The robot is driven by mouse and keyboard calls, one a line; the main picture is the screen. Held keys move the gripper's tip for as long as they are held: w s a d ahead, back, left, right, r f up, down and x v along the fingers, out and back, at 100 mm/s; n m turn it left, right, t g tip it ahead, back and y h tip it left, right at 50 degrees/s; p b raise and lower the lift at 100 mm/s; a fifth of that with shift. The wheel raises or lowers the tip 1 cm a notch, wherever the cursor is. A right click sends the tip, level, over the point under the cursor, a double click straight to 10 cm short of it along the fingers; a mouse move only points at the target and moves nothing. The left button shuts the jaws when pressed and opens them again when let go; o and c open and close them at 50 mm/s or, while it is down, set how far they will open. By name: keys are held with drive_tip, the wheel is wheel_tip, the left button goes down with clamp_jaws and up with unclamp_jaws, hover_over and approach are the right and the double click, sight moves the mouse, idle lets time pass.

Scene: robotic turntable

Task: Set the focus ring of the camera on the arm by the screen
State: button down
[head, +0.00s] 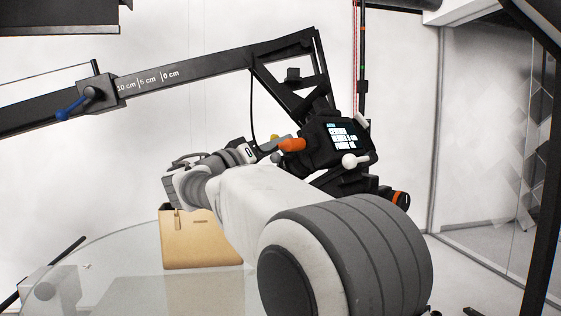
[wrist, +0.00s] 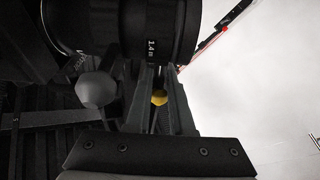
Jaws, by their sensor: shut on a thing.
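The camera (head: 338,142) hangs at the end of the black arm, with a small lit screen on its side. In the wrist view its black lens (wrist: 150,28) fills the upper middle and bears the marking "1.4". My gripper (head: 278,145) reaches the camera's left side. In the wrist view my gripper (wrist: 158,75) has its two fingers at the lens's lower edge, shut on part of the focus ring; the exact contact is dark and partly hidden. A yellow knob (wrist: 159,97) shows between the fingers. It also shows in the head view (head: 274,138).
An orange knob (head: 292,145) and a white ball knob (head: 349,160) stick out near the camera. The black camera arm (head: 215,67) spans above. A glass wall (head: 490,130) is at right.

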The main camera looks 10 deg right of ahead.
drive_tip(key=shift+s+a+n+t+b, duration=0.15)
drive_tip(key=shift+n+t+b, duration=0.2)
drive_tip(key=shift+b, duration=0.45)
drive_tip(key=c, duration=0.9)
unclamp_jaws()
drive_tip(key=shift+o, duration=0.2)
drive_tip(key=b+v, duration=0.1)
drive_tip(key=v, duration=1.6)
drive_tip(key=shift+s+f+b, duration=0.15)
drive_tip(key=shift+f+b, duration=0.1)
drive_tip(key=shift+b, duration=0.15)
drive_tip(key=shift+a, duration=0.2)
